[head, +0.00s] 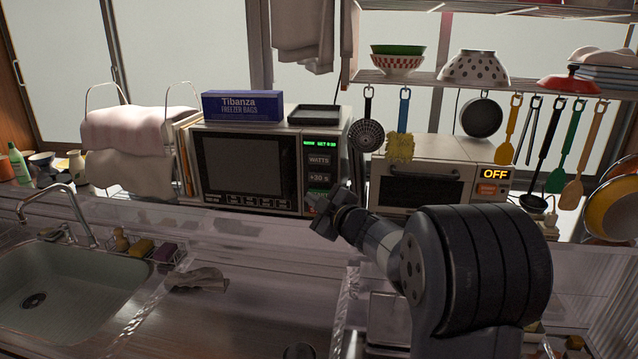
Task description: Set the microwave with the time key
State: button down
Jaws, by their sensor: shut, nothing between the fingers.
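The microwave (243,165) stands on the counter at the back, its dark door facing me. Its control panel is on the right side, with a small green-lit display (319,143) whose text is hard to read. Below it are a key marked WATTS (319,160) and a key marked +30 s (319,178). A green key (316,193) at the bottom is partly hidden by my gripper. My gripper (313,204) is shut and empty, in front of the panel's lower part, below the +30 s key. I cannot tell whether it touches the panel.
A blue freezer bag box (243,106) and a dark tray (314,115) lie on the microwave. A toaster oven (425,172) showing OFF stands to its right. Utensils hang from the shelf (440,80). A sink (60,290) is at left, with a cloth (198,280) beside it.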

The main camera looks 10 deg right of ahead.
dwell(0.4)
jog(key=p, duration=0.4)
send_near(316, 178)
jog(key=shift+w+a+f, duration=0.15)
jog(key=shift+w+a, duration=0.8)
jog(key=shift+w, duration=0.15)
jog(key=shift+w+a+f, duration=0.15)
jog(key=shift+w+a, duration=0.75)
jog(key=shift+w, duration=0.25)
jog(key=shift+w+p, duration=0.1)
jog(key=shift+p, duration=0.2)
jog(key=shift+w+d, duration=0.2)
jog(key=shift+w, duration=0.1)
jog(key=shift+w+d+p, duration=0.3)
jog(key=shift+w+p, duration=0.45)
jog(key=shift+p, duration=0.05)
dwell(0.5)
dwell(0.4)
jog(key=shift+s+a+b, duration=0.25)
jog(key=shift+s+b, duration=0.15)
jog(key=shift+s, duration=0.2)
jog(key=shift+s+a+b, duration=0.25)
jog(key=shift+s+b, duration=0.1)
jog(key=shift+s, duration=0.2)
